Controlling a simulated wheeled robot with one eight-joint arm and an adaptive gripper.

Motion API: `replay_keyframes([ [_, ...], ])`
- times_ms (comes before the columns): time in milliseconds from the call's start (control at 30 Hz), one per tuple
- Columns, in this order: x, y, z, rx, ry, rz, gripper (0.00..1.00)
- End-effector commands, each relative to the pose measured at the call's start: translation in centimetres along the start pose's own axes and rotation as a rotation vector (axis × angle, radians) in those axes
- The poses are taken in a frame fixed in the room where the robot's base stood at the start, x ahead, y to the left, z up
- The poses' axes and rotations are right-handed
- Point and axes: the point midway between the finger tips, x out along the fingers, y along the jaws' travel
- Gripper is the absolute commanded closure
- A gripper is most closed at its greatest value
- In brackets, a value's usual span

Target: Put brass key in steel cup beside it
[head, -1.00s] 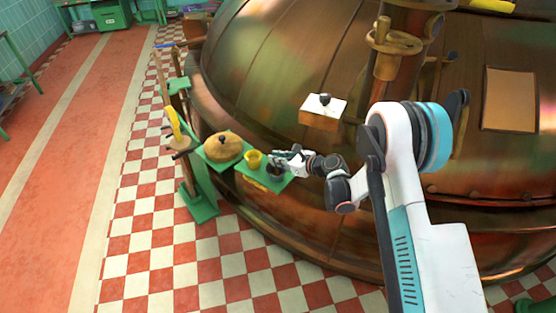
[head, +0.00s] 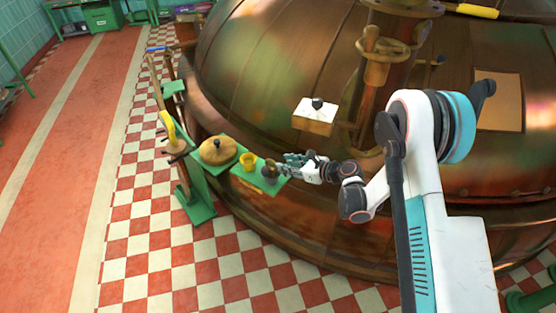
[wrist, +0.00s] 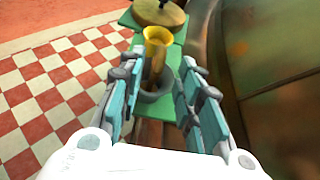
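A grey steel cup (wrist: 156,106) stands on a green shelf (wrist: 178,62); in the head view it is the small dark cup (head: 270,169) near the shelf's right end. A brass-coloured shaft (wrist: 154,72), seemingly the key, rises from inside the cup's rim in the wrist view. It overlaps a yellow cup (wrist: 157,36) behind, so where one ends is hard to tell. The yellow cup also shows in the head view (head: 248,160). My gripper (wrist: 162,63) is open, its fingers apart on either side of the steel cup. In the head view my gripper (head: 287,161) is just right of the cup.
A round wooden lid (head: 218,150) with a dark knob sits left of the yellow cup. The large copper kettle (head: 290,70) curves close behind the shelf. A white-topped block (head: 315,112) is on its side. Checkered floor (head: 230,270) in front is clear.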

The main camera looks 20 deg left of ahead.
Motion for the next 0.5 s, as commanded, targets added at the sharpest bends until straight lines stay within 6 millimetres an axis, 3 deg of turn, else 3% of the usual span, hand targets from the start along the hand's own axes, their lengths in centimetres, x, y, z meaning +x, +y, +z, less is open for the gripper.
replay_keyframes([
  [200,-3.3,-0.1,0.1,0.001,-0.001,-0.002,0.68],
  [500,-4.2,0.0,0.0,0.000,0.000,0.000,0.68],
])
